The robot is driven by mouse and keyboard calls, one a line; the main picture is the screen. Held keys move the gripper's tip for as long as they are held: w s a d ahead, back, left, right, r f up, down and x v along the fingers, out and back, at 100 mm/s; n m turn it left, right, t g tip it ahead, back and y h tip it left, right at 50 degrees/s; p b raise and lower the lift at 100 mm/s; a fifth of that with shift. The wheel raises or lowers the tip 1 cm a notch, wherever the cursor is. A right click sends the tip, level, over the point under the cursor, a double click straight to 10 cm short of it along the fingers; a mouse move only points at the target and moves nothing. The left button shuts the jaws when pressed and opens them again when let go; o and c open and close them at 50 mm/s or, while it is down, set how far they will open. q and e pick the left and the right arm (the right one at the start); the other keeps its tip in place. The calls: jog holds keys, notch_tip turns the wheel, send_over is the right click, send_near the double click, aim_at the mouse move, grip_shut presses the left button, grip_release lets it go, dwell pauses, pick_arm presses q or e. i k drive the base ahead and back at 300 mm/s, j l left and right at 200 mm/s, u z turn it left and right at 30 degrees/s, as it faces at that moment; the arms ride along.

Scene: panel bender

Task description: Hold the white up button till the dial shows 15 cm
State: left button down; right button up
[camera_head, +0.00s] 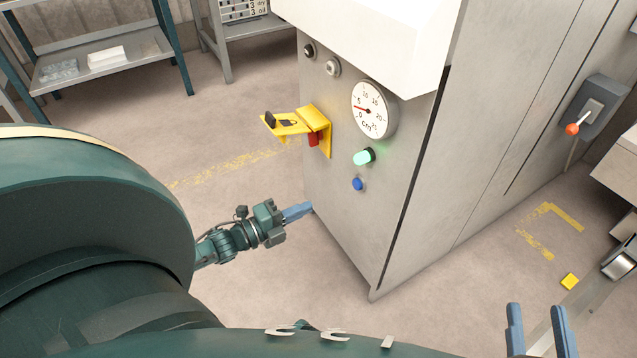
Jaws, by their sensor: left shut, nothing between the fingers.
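The round white dial (373,108) is on the grey machine's front face, marked 0 to 20 with "cm". Its red needle points left, between 0 and 5 and near the 5. Below it is a pale button (364,156) glowing green-white, and under that a blue button (358,184). No up mark is legible on either. My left gripper (298,212) is shut and empty, with blue fingertips left of and below the buttons, apart from them. My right gripper (538,330) is open and empty at the lower right, away from the panel.
A yellow bracket (318,118) with a red part sticks out left of the dial. Two small knobs (332,67) sit above. Shelves (100,58) stand at the back left. The floor before the panel is clear.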

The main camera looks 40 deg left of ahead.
aim_at(332, 66)
jog(key=k+j, duration=0.3)
jog(key=k, duration=0.15)
jog(key=k+j, duration=0.25)
jog(key=k, duration=0.2)
